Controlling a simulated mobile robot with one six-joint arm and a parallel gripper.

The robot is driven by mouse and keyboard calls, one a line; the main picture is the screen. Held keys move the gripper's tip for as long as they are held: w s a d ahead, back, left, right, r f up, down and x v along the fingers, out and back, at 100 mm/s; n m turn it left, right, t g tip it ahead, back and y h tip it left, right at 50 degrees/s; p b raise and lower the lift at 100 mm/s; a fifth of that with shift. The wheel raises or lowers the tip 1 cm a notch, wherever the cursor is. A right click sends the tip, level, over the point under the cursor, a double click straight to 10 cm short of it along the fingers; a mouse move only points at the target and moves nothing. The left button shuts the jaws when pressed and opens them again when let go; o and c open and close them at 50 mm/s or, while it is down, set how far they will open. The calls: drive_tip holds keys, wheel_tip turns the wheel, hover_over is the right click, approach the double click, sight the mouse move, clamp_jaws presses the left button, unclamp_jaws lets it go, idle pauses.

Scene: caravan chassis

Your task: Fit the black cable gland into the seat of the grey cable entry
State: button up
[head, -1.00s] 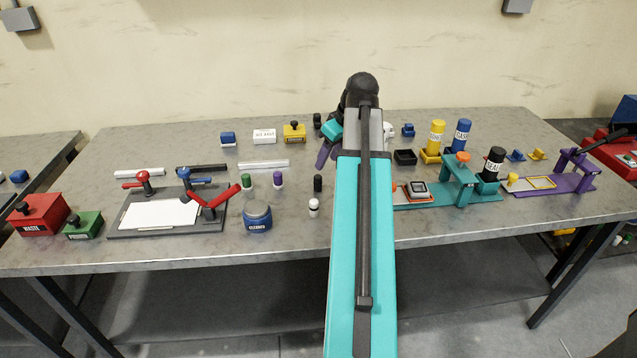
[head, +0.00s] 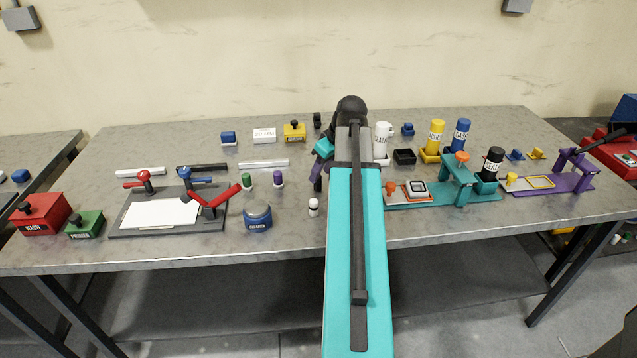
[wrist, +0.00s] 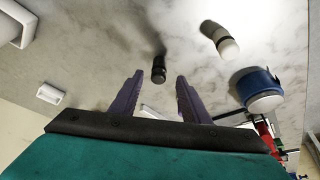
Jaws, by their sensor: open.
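A short, ribbed black cylinder (wrist: 158,70), which looks like the cable gland, stands on the table in the wrist view. It shows between the two purple fingertips of my gripper (wrist: 160,80), and the fingers are apart with nothing held. I cannot tell the remaining distance to it. In the head view my gripper (head: 318,172) points down at the table, and the cylinder is hidden behind my arm. Another small black piece (head: 317,120) stands at the back. I cannot surely pick out the grey cable entry in either view.
A teal fixture (head: 460,180) with an orange-framed tray stands to the right. Green and purple-topped pieces stand left.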

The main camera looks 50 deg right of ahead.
drive_tip(key=shift+f, duration=0.1)
drive_tip(key=shift+p+x, duration=0.8)
drive_tip(key=shift+x, duration=1.75)
drive_tip(key=shift+d, duration=0.1)
clamp_jaws()
drive_tip(key=shift+w+r+b, duration=0.1)
drive_tip(key=shift+r+b, duration=0.45)
drive_tip(key=shift+r, duration=1.1)
drive_tip(key=shift+s+r, duration=0.2)
drive_tip(key=shift+s, duration=0.05)
drive_tip(key=s+b, duration=0.1)
drive_tip(key=s, duration=0.4)
drive_tip(key=s+a+r+b, duration=0.1)
drive_tip(key=s, duration=0.4)
drive_tip(key=s+b, duration=0.1)
drive_tip(key=s, duration=0.4)
drive_tip(key=shift+s+a+r, duration=0.15)
drive_tip(key=shift+s+r, duration=0.1)
drive_tip(key=shift+s, duration=0.05)
